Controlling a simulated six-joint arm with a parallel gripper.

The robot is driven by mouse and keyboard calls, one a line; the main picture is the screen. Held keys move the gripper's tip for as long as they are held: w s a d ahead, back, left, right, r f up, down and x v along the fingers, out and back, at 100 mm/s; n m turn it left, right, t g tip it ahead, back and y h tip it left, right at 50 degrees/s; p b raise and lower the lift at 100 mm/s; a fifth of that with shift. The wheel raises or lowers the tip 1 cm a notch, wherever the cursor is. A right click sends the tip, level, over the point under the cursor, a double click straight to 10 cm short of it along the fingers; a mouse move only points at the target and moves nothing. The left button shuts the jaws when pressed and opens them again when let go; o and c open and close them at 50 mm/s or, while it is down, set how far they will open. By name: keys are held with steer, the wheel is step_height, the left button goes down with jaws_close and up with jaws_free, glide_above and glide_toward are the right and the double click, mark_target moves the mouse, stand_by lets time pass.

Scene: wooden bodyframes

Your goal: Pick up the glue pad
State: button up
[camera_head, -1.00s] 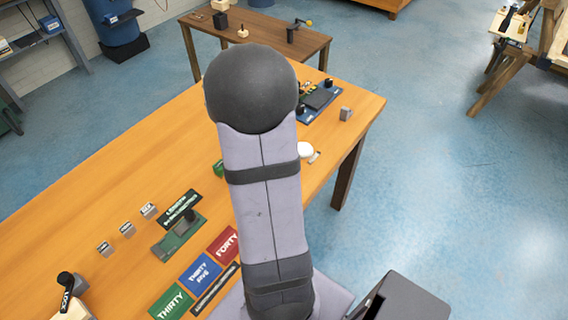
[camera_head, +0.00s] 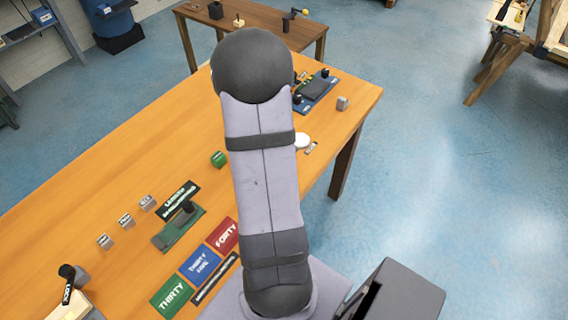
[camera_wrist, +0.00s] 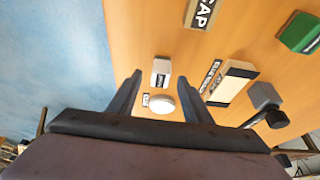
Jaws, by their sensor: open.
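A white round pad (camera_head: 302,140) lies near the table's right edge, with a small tag beside it. I take it for the glue pad, but the tag is too small to read. In the wrist view a white round disc (camera_wrist: 161,105), apparently the same pad, lies between and below my fingers, with a small label at its left. My gripper (camera_wrist: 160,77) is open and empty, its two fingers apart and pointing at the table. A grey labelled block (camera_wrist: 161,72) shows between the fingertips. The head view does not show my gripper; my arm hides part of the table.
The orange table (camera_head: 120,160) holds a green block (camera_head: 218,158), a grey block (camera_head: 342,103), a blue device (camera_head: 317,92), and colored number cards (camera_head: 200,264). In the wrist view a cream block (camera_wrist: 233,83) lies right of the fingers. Blue floor (camera_wrist: 50,50) lies beyond the table edge.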

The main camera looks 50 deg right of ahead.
steer(key=shift+x, duration=1.5)
steer(key=shift+c, duration=0.6)
steer(key=c, duration=1)
steer(key=shift+r, duration=0.15)
step_height(320, 180, up, 10)
steer(key=shift+f+p, duration=0.1)
steer(key=shift+p, duration=0.85)
